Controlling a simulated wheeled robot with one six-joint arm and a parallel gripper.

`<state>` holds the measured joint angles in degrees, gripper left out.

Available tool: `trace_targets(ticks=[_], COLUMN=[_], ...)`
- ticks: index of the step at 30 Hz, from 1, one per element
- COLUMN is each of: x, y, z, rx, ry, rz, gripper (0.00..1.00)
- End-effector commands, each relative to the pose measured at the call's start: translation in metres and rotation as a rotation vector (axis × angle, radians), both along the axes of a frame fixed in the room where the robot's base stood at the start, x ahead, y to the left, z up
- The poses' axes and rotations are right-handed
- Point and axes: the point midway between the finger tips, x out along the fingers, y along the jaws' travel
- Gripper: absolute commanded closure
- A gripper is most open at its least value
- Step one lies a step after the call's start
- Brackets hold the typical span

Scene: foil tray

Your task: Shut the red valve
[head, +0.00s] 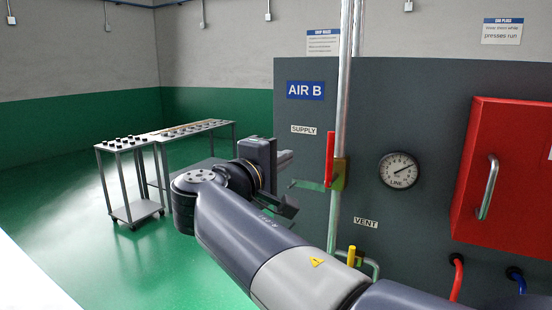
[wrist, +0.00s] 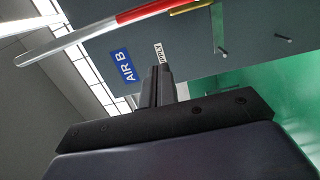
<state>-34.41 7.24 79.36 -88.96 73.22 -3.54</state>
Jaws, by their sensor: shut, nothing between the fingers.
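The red valve handle (head: 330,157) stands upright, in line with the silver pipe (head: 345,80), at a brass body (head: 340,175) right of the SUPPLY label. In the wrist view the red handle (wrist: 145,12) crosses the top edge, along the pipe (wrist: 75,42), with part cut off. My gripper (head: 288,158) is left of the handle and apart from it in the head view. Its two fingers (wrist: 162,72) are together and empty in the wrist view. They point toward the panel near the SUPPLY label (wrist: 158,54).
A yellow handle (head: 351,256) sits lower, by the VENT label (head: 366,223). A gauge (head: 399,170) and a red box (head: 505,170) with a metal handle are to the right on the grey panel (head: 300,105). A cart (head: 130,145) stands far left on open green floor.

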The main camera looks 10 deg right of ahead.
Motion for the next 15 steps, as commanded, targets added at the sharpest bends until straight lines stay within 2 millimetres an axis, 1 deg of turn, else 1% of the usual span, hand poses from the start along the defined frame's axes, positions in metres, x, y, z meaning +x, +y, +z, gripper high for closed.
trace_targets(ticks=[1, 7, 12, 15], x=[0.009, 0.039, 0.027, 0.023], y=[-0.008, -0.032, -0.055, -0.062], z=[0.003, 0.003, 0.003, 0.002], rx=[-0.002, -0.002, -0.001, -0.001], ry=[0.001, 0.001, -0.001, -0.001], rz=[-0.006, -0.005, -0.003, -0.001], gripper=[1.0, 1.0, 1.0, 1.0])
